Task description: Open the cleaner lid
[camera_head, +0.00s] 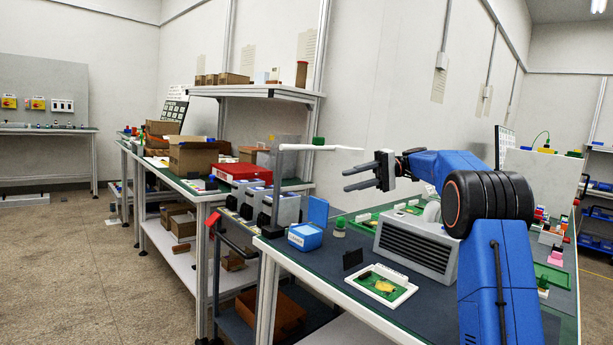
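A blue box (305,236) with a white label stands on the dark workbench top; I take it to be the cleaner, though its print is too small to read. Its blue lid (318,211) stands raised, roughly upright, at the box's back right edge. My gripper (345,179) is in the air above the bench, up and to the right of the lid and apart from it. Its two dark fingers point left with a gap between them, and nothing shows between them.
A small green-topped jar (340,227) stands right of the box, near a grey vented unit (417,246). A white tray with a green board (380,285) lies in front. Grey bins (283,209) stand left. A white arm lamp (320,148) reaches across above.

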